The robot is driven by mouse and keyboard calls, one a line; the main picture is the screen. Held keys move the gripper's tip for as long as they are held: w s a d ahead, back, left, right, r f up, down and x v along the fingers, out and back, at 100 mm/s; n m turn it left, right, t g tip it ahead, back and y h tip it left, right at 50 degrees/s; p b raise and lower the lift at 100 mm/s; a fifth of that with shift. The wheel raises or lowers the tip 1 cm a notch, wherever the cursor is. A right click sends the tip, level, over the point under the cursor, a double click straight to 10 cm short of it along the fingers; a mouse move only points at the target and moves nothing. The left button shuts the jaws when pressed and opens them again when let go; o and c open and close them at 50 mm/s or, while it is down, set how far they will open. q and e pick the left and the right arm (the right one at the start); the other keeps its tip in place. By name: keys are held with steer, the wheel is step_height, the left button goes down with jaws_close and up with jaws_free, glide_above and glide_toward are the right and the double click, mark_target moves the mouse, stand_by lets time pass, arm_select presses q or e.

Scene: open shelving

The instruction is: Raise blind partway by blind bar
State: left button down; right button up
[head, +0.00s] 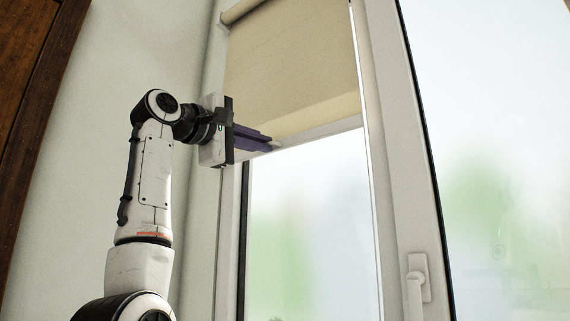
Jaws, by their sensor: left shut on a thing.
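The beige roller blind (290,65) hangs over the upper part of the window, from its roller at the top. Its pale blind bar (320,130) runs along the bottom edge of the fabric. My left gripper (274,143) reaches in from the left, its dark purple fingers at the bar's left part. It is shut on the bar; the exact contact at the fingertips is small and partly hidden. My right gripper is not in view.
Clear window glass (308,230) shows below the bar. A white window frame with a handle (417,280) stands to the right, with another pane beyond it. A pale wall (75,170) and dark wood (30,70) are at the left.

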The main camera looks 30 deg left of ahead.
arm_select(q)
steer(key=shift+r+p, duration=0.35)
steer(key=shift+r, duration=0.6)
steer(key=c, duration=1.9)
jaws_free()
steer(key=shift+c, duration=0.2)
steer(key=s+f+b, duration=0.1)
steer(key=s+b, duration=0.3)
steer(key=s, duration=0.6)
steer(key=shift+a+f, duration=0.15)
steer(key=shift+a, duration=0.3)
